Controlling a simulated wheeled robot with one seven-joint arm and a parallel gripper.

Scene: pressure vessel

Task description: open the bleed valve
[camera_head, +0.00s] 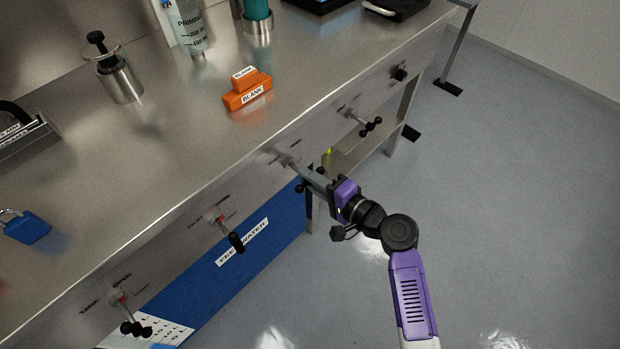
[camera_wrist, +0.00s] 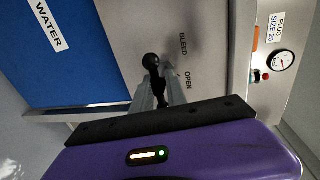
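The bleed valve is on the bench's metal front panel. Its black, ball-ended handle (camera_wrist: 152,62) shows in the wrist view beside the printed words BLEED and OPEN. My gripper (camera_wrist: 160,88) has its two grey fingers close together on either side of the handle, and they appear shut on it. In the head view my purple gripper (camera_head: 303,173) reaches the panel from the right. Dark handle balls show on both sides of the fingers there. The fingers hide most of the valve's stem.
Another valve handle (camera_head: 236,241) is to the left, above the blue FEEDWATER panel (camera_head: 262,262). Others are at the lower left (camera_head: 135,328) and upper right (camera_head: 370,127). A small gauge (camera_wrist: 281,61) shows in the wrist view. Orange BLANK blocks (camera_head: 247,94) lie on the bench. The floor at right is clear.

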